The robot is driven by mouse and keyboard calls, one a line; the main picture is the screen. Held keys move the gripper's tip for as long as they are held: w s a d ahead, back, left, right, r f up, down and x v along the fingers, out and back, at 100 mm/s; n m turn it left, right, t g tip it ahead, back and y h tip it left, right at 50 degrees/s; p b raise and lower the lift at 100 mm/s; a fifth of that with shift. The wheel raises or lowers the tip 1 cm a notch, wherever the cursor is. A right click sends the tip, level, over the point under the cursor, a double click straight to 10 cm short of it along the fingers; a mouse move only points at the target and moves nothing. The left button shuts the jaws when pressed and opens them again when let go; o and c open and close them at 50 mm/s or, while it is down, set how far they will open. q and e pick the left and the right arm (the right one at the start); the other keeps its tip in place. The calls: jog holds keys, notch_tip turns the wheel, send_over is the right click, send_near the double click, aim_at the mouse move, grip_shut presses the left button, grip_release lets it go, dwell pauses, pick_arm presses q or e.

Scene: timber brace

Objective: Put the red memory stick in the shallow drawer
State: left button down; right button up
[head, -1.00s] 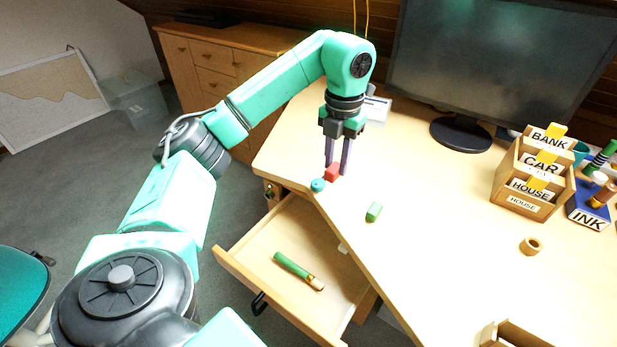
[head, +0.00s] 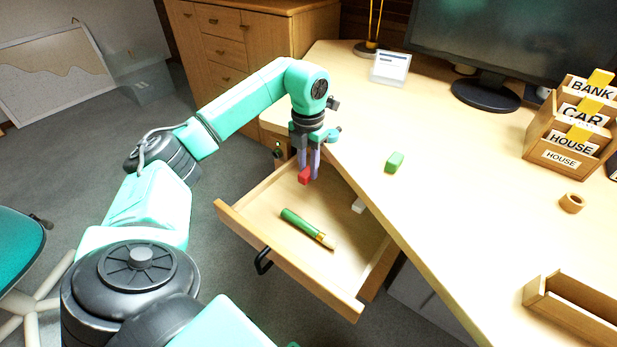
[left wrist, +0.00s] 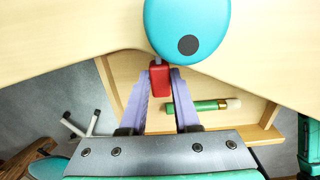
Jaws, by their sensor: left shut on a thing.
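The red memory stick (head: 304,175) is between the fingertips of my left gripper (head: 309,174), which is shut on it. In the left wrist view the stick (left wrist: 159,80) also shows between the two purple fingers (left wrist: 160,84). The gripper points down over the back part of the open shallow drawer (head: 271,209). I cannot tell whether the stick touches the drawer floor. My right gripper is not in view.
A green block (head: 394,162) lies on the desk. A round teal thing (head: 333,134) is at the desk edge, close beside the gripper. The drawer's middle floor has free room.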

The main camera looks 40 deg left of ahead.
aim_at(308, 170)
pick_arm(q)
notch_tip(308, 170, down, 4)
jog(key=shift+f+b, duration=0.1)
jog(key=shift+b, duration=0.2)
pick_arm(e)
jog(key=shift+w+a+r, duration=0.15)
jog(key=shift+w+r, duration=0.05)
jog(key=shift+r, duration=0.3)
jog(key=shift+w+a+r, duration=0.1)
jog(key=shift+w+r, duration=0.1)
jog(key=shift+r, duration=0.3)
pick_arm(q)
jog(key=shift+f, duration=0.15)
jog(key=c, duration=0.6)
grip_release()
jog(key=shift+c, duration=0.2)
